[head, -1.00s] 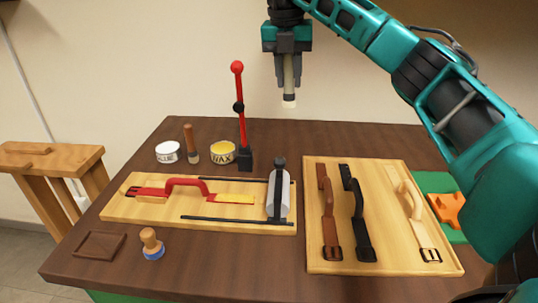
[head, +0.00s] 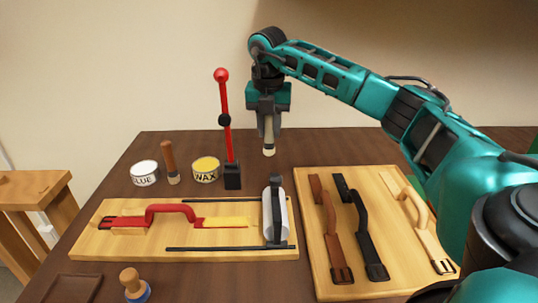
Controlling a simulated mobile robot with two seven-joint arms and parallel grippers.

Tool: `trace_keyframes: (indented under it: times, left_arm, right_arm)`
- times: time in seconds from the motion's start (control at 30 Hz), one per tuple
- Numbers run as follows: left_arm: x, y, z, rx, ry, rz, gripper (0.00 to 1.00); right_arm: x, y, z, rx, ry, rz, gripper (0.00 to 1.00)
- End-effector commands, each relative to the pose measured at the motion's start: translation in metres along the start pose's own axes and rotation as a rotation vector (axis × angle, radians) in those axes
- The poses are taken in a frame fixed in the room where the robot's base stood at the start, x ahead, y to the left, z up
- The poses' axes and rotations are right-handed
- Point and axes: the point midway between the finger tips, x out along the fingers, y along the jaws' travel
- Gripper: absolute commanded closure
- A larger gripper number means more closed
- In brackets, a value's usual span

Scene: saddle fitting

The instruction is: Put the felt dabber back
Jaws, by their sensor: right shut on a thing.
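My right gripper (head: 269,118) points down above the back of the table. It is shut on a slim pale stick with a whitish lower end, which looks like the felt dabber (head: 269,138). The dabber hangs about upright, its tip in the air and apart from everything. The gripper hides its upper part. The wax tin (head: 206,170), white with a yellow top, stands to the left of the dabber. The glue tin (head: 145,173) stands farther left, with a wooden-handled tool (head: 170,162) upright between the tins. My left gripper is not in view.
A red-knobbed lever on a black block (head: 232,176) rises left of the dabber. A board (head: 90,245) holds a red-handled strap and a white roller (head: 275,216). Another board (head: 310,255) holds several straps. A blue-based wooden knob (head: 133,284) stands in front. The table's back is clear.

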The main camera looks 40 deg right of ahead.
Motion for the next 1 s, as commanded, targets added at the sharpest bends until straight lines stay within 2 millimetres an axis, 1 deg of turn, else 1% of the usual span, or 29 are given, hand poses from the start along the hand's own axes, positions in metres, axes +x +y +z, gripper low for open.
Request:
trace_keyframes:
  times: [0.03,0.1,0.33,0.53,0.6,0.9,0.93,1.0]
  left_arm:
    - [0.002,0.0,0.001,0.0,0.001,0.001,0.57]
    - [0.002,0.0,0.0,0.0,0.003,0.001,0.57]
    - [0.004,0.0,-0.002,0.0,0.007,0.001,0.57]
    - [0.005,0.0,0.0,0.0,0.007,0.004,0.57]
    - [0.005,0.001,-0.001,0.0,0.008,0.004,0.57]
    - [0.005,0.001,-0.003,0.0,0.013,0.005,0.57]
    - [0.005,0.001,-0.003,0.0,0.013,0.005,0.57]
    - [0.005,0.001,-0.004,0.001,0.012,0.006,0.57]
  right_arm:
    - [0.011,-0.001,-0.002,0.0,0.001,-0.002,1.0]
    - [0.019,0.0,-0.003,0.0,0.001,-0.001,1.0]
    - [0.035,0.0,-0.006,0.0,0.0,0.0,1.0]
    - [0.065,0.0,-0.01,-0.001,0.001,-0.002,1.0]
    - [0.068,0.0,-0.011,0.0,0.0,0.0,1.0]
    - [0.07,0.0,-0.011,0.0,0.0,0.0,1.0]
    - [0.07,0.0,-0.011,0.0,0.0,0.0,0.73]
    - [0.07,0.0,-0.011,0.0,0.0,0.0,0.66]
